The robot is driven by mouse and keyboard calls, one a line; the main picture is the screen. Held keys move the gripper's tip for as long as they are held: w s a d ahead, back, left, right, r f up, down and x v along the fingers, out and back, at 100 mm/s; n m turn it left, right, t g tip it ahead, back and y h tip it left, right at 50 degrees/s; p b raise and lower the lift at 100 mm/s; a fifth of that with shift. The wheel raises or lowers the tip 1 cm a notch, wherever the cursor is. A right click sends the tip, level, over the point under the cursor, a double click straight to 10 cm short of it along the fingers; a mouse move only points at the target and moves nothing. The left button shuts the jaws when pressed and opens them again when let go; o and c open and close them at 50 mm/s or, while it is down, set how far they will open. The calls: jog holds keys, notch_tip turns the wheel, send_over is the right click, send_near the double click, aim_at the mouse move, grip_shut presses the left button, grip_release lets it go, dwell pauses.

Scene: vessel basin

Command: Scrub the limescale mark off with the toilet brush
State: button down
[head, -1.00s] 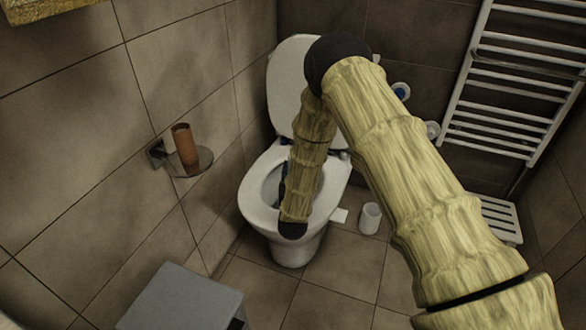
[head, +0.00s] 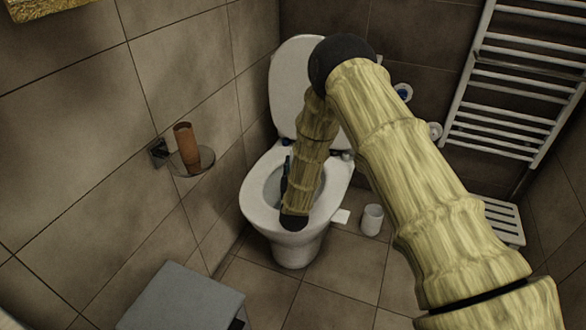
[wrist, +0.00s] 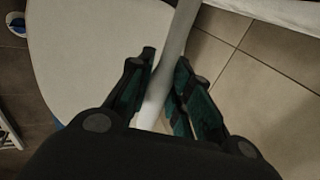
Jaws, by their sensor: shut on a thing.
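The toilet (head: 255,213) stands in the corner with its lid (head: 296,85) raised. My gripper (head: 286,178) shows as a small dark shape over the bowl opening, partly hidden by my forearm. In the wrist view my gripper (wrist: 160,85) is shut on the pale handle of the toilet brush (wrist: 178,38), which runs between the teal-padded fingers. The brush head is hidden in both views. I cannot see the limescale mark; my arm covers much of the bowl. A broad white surface, apparently the lid, also shows in the wrist view (wrist: 90,60).
A white cup (head: 372,220) stands on the floor right of the toilet. A towel rail (head: 510,85) is on the right, and a grey box (head: 185,300) stands at the front left.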

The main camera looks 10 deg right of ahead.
jog(key=shift+w, duration=1.95)
jog(key=shift+s, duration=0.1)
jog(key=s+a+p, duration=0.1)
jog(key=s+a, duration=0.1)
jog(key=s, duration=0.1)
jog(key=shift+a, duration=0.15)
dwell(0.6)
jog(key=shift+w+d, duration=0.5)
jog(key=shift+d, duration=0.3)
jog(key=shift+w+d, duration=0.45)
jog(key=shift+d, duration=0.35)
